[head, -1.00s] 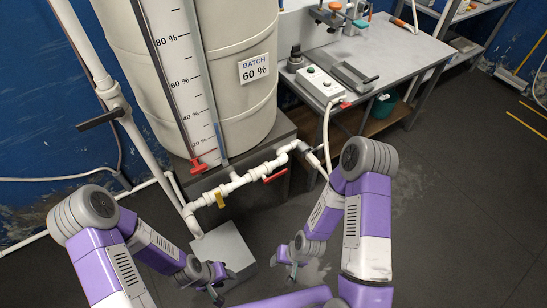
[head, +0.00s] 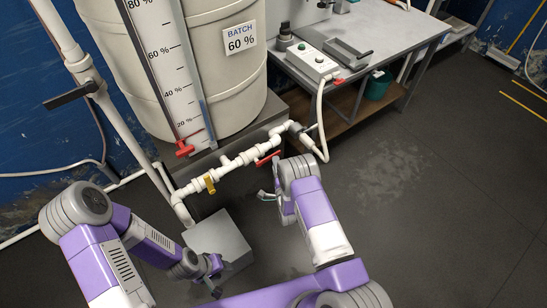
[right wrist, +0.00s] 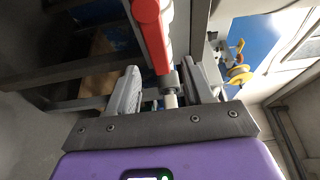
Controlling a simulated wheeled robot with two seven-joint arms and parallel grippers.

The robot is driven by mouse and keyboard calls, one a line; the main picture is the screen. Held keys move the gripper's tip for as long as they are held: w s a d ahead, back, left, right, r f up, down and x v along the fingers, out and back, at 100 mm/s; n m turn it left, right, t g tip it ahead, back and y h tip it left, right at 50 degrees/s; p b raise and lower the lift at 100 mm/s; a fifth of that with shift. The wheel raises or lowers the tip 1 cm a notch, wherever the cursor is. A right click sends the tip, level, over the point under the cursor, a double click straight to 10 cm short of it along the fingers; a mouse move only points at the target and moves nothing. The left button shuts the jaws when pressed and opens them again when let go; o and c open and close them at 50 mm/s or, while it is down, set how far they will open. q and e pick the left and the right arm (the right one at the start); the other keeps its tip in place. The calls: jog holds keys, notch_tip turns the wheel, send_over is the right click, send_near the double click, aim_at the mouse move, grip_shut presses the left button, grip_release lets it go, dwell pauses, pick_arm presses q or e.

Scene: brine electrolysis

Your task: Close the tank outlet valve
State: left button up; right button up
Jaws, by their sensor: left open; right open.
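The white outlet pipe (head: 236,162) runs in front of the tank (head: 185,70). It carries a valve with a red lever (head: 268,158), lying roughly along the pipe, and a valve with a yellow handle (head: 209,183). My right gripper (head: 264,195) is open and empty, below and in front of the red lever. In the right wrist view, the red lever (right wrist: 152,35) is ahead of my open right gripper (right wrist: 163,88), with its pivot in line with the gap between the fingers. My left gripper (head: 217,280) is open, low beside a grey box.
The grey box (head: 219,240) stands on the floor below the pipe. A workbench (head: 395,50) with a control box (head: 312,61) is at the upper right. A standpipe with a black lever (head: 70,96) is at left. The right floor is clear.

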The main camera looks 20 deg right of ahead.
jog(key=shift+w+d+b, duration=0.15)
jog(key=shift+w+b, duration=0.7)
jog(key=shift+w, duration=2)
grip_shut()
